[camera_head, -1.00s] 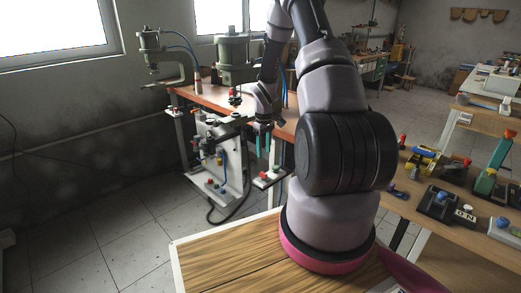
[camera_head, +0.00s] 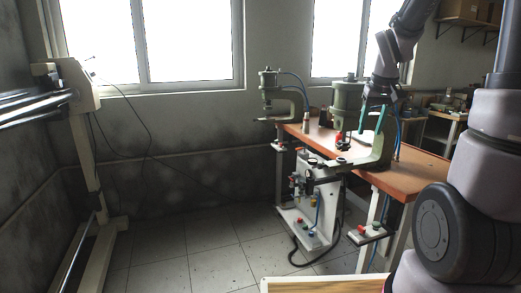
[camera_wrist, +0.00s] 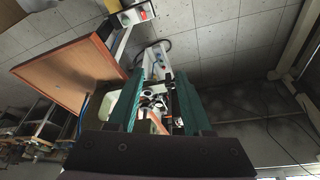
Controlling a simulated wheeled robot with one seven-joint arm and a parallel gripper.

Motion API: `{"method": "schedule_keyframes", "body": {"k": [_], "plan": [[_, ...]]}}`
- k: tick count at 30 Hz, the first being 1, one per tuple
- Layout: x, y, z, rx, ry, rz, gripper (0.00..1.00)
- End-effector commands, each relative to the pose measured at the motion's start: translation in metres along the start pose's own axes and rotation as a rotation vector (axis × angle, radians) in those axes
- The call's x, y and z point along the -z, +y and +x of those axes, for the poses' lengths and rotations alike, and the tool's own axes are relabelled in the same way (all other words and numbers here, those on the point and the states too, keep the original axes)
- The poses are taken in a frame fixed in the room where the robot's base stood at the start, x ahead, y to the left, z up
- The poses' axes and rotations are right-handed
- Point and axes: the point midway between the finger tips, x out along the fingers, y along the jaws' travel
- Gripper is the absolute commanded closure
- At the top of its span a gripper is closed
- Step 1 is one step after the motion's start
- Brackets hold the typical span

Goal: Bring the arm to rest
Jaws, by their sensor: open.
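My arm (camera_head: 453,235) rises at the right edge of the head view, and its far part comes down from the top. My gripper (camera_head: 371,125) points downward, with two teal fingers apart and nothing between them. In that view it overlaps the right green press (camera_head: 373,152) on the brown table; I cannot tell whether it touches it. In the wrist view the open gripper (camera_wrist: 160,100) shows teal fingers on both sides, with the press and white panel beyond, between them.
The brown table (camera_head: 395,186) carries a second green press (camera_head: 268,92) at its far left. A white panel (camera_head: 318,212) with coloured buttons stands in front of the table. A frame with metal rods (camera_head: 75,90) stands at the left. The tiled floor (camera_head: 190,255) between is clear.

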Motion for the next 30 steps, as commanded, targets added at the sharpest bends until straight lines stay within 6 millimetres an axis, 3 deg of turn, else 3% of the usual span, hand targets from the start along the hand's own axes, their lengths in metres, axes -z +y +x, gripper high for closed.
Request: {"method": "schedule_keyframes", "body": {"k": [1, 6, 12, 19, 30], "plan": [[-0.009, -0.007, -0.024, 0.011, 0.034, 0.028, 0.50], [-0.046, -0.027, -0.083, 0.066, 0.117, 0.136, 0.50], [-0.096, -0.048, -0.134, 0.158, 0.200, 0.247, 0.50], [-0.134, -0.060, -0.159, 0.241, 0.247, 0.321, 0.50], [-0.141, -0.062, -0.162, 0.257, 0.251, 0.335, 0.50]]}}
